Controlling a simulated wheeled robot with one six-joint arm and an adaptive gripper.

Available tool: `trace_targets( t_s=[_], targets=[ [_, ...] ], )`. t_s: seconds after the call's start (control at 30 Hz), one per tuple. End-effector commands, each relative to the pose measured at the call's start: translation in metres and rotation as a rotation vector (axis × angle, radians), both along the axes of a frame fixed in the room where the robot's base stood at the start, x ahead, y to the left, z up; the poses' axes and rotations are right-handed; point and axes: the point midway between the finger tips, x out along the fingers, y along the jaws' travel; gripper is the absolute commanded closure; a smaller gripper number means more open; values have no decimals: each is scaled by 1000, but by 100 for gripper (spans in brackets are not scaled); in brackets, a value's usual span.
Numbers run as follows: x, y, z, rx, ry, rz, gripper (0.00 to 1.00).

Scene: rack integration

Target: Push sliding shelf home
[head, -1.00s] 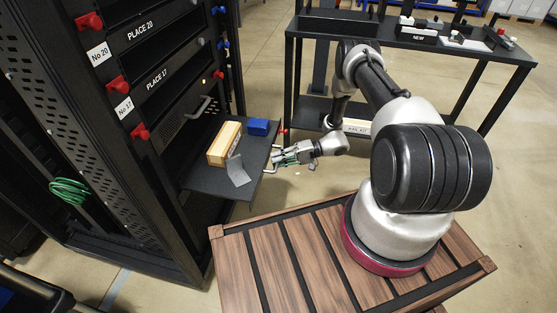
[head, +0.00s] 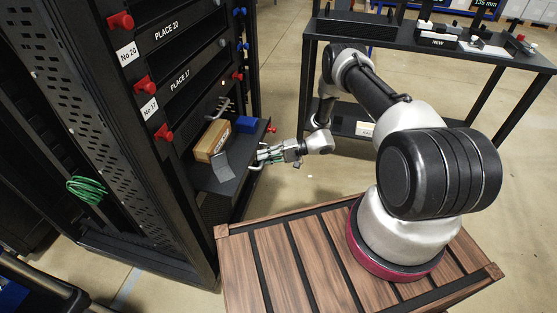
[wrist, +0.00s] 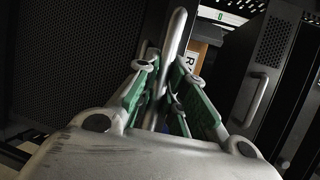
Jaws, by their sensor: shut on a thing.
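The sliding shelf (head: 222,186) is a black tray sticking part way out of the rack (head: 130,170). A wooden box (head: 212,141), a blue block (head: 246,124) and a grey bent plate (head: 224,168) sit on it. My gripper (head: 262,158) is at the shelf's front edge, beside the handle. In the wrist view, my gripper (wrist: 170,95) has its green-padded fingers on either side of a grey handle bar (wrist: 172,50) and is shut on it. The shelf's back part is hidden inside the rack.
Rack panels marked PLACE 20 and PLACE 17 (head: 180,82) sit above the shelf, with red knobs (head: 145,86) on the post. A green cable coil (head: 86,188) hangs at the left. A black table (head: 440,50) stands at the back right. Floor lies open between.

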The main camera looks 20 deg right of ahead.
Motion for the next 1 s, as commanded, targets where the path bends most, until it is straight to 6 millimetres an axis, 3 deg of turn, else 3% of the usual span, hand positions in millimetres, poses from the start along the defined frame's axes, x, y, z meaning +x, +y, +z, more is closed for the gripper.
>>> trace_targets(
  t_s=[0.2,0.5,0.73,0.9,0.93,1.0],
  targets=[
    [30,53,0,-1,-2,3,100],
    [60,104,0,-1,-1,0,100],
    [71,123,0,-1,-1,-1,100],
    [72,122,0,-1,0,-2,100],
    [72,122,0,-1,0,-2,84],
    [72,122,0,-1,0,-2,78]
  ],
)
